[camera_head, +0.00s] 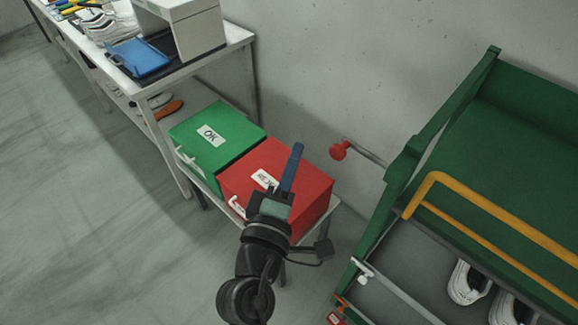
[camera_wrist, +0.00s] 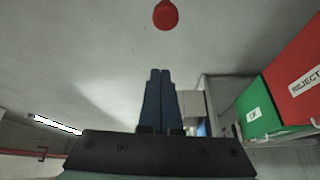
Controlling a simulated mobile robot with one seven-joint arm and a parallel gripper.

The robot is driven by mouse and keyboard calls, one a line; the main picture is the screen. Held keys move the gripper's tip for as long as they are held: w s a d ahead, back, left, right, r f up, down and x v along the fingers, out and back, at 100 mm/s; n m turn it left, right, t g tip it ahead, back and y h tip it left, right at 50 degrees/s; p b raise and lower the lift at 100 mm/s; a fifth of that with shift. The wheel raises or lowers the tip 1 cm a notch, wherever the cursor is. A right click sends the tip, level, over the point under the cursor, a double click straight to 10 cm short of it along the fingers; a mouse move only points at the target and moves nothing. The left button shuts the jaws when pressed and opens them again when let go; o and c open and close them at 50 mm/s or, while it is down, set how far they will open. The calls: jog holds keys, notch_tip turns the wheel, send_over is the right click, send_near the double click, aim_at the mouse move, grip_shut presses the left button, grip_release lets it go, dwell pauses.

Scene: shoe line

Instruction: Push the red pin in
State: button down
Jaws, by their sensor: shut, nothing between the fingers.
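The red pin (camera_head: 339,150) shows in the head view as a round red knob on a grey rod. The rod sticks out to the left from the green rack (camera_head: 425,140). The red pin also shows in the wrist view (camera_wrist: 165,14) at the top, ahead of the fingertips. My gripper (camera_head: 295,150) is in front of the red box in the head view, to the left of the pin and apart from it. In the wrist view its two blue fingers (camera_wrist: 160,76) lie together with nothing between them.
A green OK box (camera_head: 215,142) and a red REJECT box (camera_head: 310,200) stand on a low stand left of the rack. A white table (camera_head: 235,38) with shoes and a blue tray is behind. The rack has a yellow rail (camera_head: 480,218) and white shoes.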

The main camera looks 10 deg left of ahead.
jog(key=d, duration=0.1)
jog(key=w+d+p, duration=0.2)
jog(key=d, duration=0.1)
jog(key=shift+f, duration=0.25)
jog(key=shift+d, duration=0.1)
